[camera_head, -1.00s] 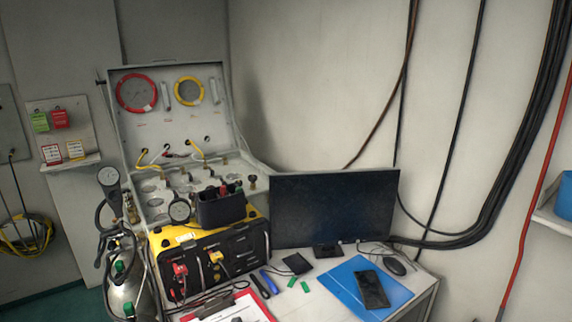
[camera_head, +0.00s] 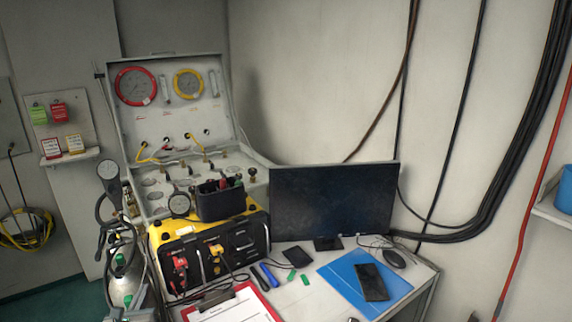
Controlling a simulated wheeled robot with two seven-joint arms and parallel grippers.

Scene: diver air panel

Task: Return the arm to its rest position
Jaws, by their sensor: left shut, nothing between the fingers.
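My right gripper is not in view.
The open air panel case (camera_head: 128,122) with gauges stands behind a yellow-black unit (camera_head: 160,238) topped by a dark tool bin (camera_head: 222,204). A monitor (camera_head: 330,205), blue folder (camera_head: 340,277), phone (camera_head: 372,283) and red clipboard (camera_head: 264,300) crowd the desk.

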